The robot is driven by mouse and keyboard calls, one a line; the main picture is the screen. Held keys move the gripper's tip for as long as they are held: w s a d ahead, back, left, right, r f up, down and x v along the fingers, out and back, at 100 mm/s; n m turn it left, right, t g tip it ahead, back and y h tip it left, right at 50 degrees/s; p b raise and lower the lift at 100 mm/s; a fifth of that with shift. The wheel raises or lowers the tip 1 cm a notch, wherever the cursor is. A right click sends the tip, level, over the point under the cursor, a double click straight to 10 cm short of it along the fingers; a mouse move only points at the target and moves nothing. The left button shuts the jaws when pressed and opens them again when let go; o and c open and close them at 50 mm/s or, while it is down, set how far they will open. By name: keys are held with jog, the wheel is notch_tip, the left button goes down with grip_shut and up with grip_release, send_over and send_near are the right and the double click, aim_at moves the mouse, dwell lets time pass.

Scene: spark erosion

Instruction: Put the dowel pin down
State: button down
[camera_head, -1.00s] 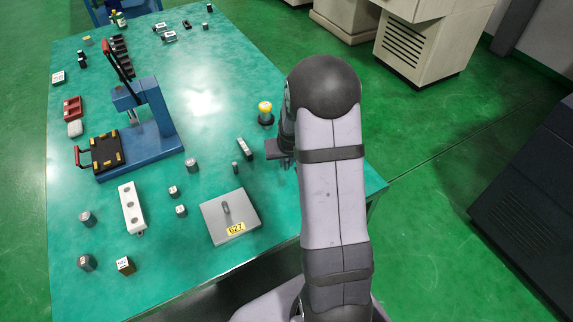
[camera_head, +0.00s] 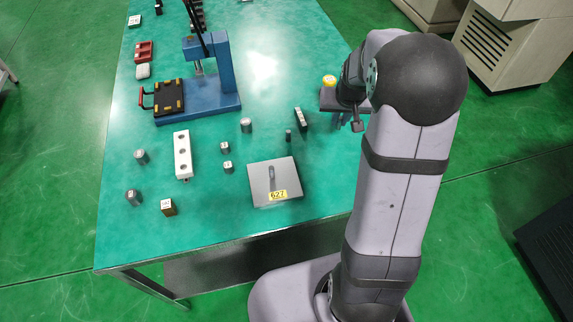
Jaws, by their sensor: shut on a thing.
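My gripper (camera_head: 343,122) is at the right part of the green table, below the yellow-topped button in the picture. Its fingers point down and are small and partly hidden by my wrist. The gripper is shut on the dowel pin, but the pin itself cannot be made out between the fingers. I cannot tell whether it touches the table.
The green table (camera_head: 230,225) holds a grey plate marked 627 (camera_head: 285,182), a white block with holes (camera_head: 183,156), a blue press (camera_head: 215,95), a yellow-topped button (camera_head: 328,81) and several small cylinders. Bare table lies left of the narrow block and along the front edge.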

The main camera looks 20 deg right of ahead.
jog(key=w+a+r, duration=0.1)
jog(key=a+r, duration=0.1)
jog(key=a, duration=0.3)
jog(key=n+g+y, duration=0.3)
jog(key=n+y, duration=0.3)
jog(key=n, duration=1.4)
send_over(280, 181)
jog(key=d, duration=0.2)
jog(key=shift+s+a+f+p, duration=0.1)
jog(key=shift+s+f+p, duration=0.05)
jog(key=shift+f+p, duration=0.2)
jog(key=shift+g, duration=0.3)
jog(key=shift+f+p, duration=0.7)
jog(key=shift+f, duration=4.25)
jog(key=shift+f, duration=0.15)
jog(key=c, duration=1.8)
grip_release()
